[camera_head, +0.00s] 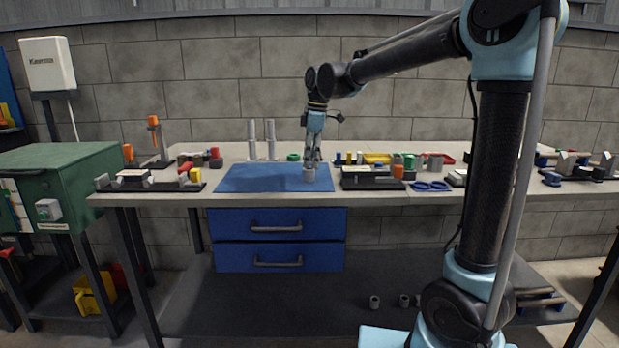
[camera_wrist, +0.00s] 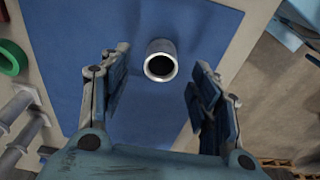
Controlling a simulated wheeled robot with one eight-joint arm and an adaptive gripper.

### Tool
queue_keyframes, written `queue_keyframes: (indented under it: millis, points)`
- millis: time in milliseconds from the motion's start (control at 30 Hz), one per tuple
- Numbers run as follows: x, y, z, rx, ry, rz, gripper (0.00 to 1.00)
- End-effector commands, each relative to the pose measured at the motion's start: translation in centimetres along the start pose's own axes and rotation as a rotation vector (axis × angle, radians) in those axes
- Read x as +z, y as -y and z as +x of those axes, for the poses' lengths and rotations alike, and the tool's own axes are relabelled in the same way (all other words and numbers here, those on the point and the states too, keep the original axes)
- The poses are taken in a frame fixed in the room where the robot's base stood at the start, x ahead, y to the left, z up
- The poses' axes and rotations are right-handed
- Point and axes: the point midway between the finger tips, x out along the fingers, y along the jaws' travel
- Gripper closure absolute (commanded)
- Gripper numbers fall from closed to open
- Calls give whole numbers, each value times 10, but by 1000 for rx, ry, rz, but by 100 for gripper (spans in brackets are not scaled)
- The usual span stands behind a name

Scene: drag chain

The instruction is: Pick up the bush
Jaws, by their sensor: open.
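The bush is a short grey metal cylinder with a hole through it. It stands upright on the blue mat; in the wrist view the bush (camera_wrist: 161,60) shows its open top, a little beyond the fingertips and between their lines. In the head view the bush (camera_head: 309,174) is small, just under my gripper (camera_head: 312,160). My gripper (camera_wrist: 157,75) is open and empty, with one finger on either side of the bush and not seen touching it. The exact height of the fingertips above the bush cannot be told.
The blue mat (camera_head: 250,178) is otherwise clear. Two grey upright posts (camera_head: 261,139) and a green ring (camera_head: 293,157) stand behind it. A dark fixture (camera_head: 371,178) with small parts is close on the right, and another fixture (camera_head: 150,181) on the left.

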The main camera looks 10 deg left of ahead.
Motion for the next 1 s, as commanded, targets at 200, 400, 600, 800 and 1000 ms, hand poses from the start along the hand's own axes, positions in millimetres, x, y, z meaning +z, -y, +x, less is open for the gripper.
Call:
queue_keyframes:
  millis: [200,400,600,800,1000]
  points:
    - [-1,1,30,0,0,0,43]
    - [-1,1,46,0,0,1,43]
    - [-1,1,48,0,0,1,43]
    - [-1,1,48,0,0,1,77]
    - [-1,1,47,0,0,1,98]
